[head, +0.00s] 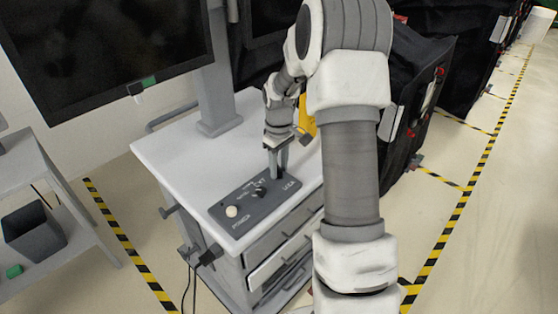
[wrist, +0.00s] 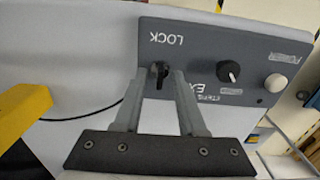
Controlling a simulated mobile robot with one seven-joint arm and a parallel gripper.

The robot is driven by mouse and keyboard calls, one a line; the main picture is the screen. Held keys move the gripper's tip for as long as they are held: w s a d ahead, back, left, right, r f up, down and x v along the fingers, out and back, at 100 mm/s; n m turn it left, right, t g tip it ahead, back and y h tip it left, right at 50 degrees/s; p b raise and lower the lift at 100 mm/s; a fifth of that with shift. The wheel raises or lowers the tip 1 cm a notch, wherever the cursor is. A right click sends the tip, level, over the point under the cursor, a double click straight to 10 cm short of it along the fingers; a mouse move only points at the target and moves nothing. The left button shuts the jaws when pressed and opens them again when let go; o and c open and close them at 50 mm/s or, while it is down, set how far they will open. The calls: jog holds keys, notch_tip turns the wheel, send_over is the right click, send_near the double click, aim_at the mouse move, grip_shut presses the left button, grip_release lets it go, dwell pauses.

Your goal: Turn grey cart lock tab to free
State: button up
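The grey cart (head: 175,150) has a white top and drawers in front. A dark grey control panel (head: 240,222) lies on its front edge and also shows in the wrist view (wrist: 215,55). The small black lock tab (wrist: 159,70) sits beside the word LOCK, which appears upside down in the wrist view. My gripper (head: 278,174) points down at the panel's right end. In the wrist view its two fingers (wrist: 160,80) stand apart on either side of the tab, and I cannot tell whether they touch it. The gripper hides the tab in the head view.
A black knob (wrist: 229,72) and a round white button (head: 231,211) are on the same panel. A monitor post (head: 213,90) rises behind. Black covered carts (head: 425,55) stand at the right. A yellow part (wrist: 20,112) shows at the wrist view's left edge.

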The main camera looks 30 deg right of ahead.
aim_at(279, 169)
notch_tip(279, 169, up, 17)
jog(key=shift+r, duration=0.2)
dwell(0.7)
